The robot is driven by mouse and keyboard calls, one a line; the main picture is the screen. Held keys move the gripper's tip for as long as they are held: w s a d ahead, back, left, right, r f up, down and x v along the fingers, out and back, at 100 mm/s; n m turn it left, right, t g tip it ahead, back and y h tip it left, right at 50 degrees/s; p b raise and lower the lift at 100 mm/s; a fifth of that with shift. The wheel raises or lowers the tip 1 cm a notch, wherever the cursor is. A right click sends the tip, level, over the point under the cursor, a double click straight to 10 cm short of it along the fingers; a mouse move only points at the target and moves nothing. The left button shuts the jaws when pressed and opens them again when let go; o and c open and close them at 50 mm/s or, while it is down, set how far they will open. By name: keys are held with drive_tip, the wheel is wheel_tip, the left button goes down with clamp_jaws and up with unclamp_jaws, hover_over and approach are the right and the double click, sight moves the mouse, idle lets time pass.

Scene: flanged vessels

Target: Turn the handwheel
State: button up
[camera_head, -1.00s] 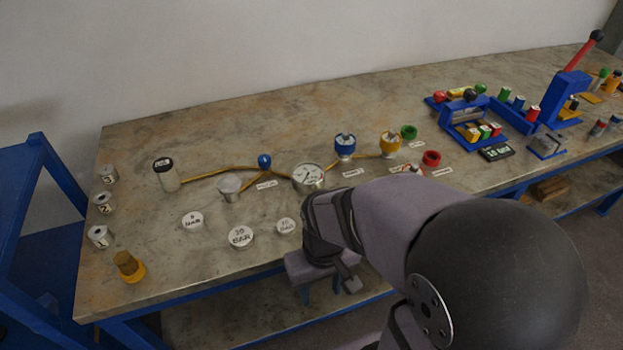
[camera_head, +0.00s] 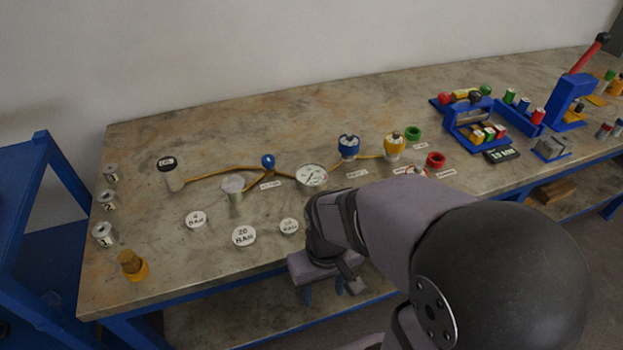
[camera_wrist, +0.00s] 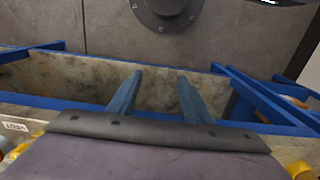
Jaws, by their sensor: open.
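A blue round-topped fitting (camera_head: 348,146) and a yellow one (camera_head: 394,142) stand upright towards the back of the bench. A small blue knob (camera_head: 267,161) sits on the yellow line left of the gauge (camera_head: 312,177). Which of these is the handwheel I cannot tell at this size. My gripper (camera_head: 322,291) hangs by the bench's front edge, well in front of these fittings and apart from them. In the wrist view its two blue fingers (camera_wrist: 160,78) stand apart with nothing between them. No handwheel is recognisable in the wrist view.
The bench top (camera_head: 140,240) has clear patches at its front left. Marked round discs (camera_head: 243,236) lie near the front edge. A blue press with a red lever (camera_head: 585,60) is at the far right.

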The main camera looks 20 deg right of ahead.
drive_tip(key=shift+o, duration=0.5)
drive_tip(key=w+d+r+m+y+p, duration=0.25)
drive_tip(key=r+m+y+p, duration=0.2)
drive_tip(key=m+p, duration=0.35)
drive_tip(key=w+d+r+m+y+p, duration=0.2)
drive_tip(key=w+r+m+y+p, duration=0.25)
drive_tip(key=m, duration=0.55)
drive_tip(key=w+d+m+t+p, duration=0.1)
drive_tip(key=d+m+t+p, duration=0.1)
drive_tip(key=d+m+t, duration=0.1)
drive_tip(key=w+d+m+t+p, duration=0.1)
drive_tip(key=w+d+m+t, duration=0.1)
drive_tip(key=d+m+t, duration=0.1)
drive_tip(key=w+d+m+t+p, duration=0.1)
drive_tip(key=d+m+t+p, duration=0.1)
drive_tip(key=d+m+t, duration=0.1)
drive_tip(key=shift+w+d+r+t+y+p, duration=0.3)
drive_tip(key=shift+w+d+r, duration=0.05)
drive_tip(key=shift+d, duration=0.3)
drive_tip(key=shift+p+x, duration=1.3)
drive_tip(key=shift+x, duration=2.35)
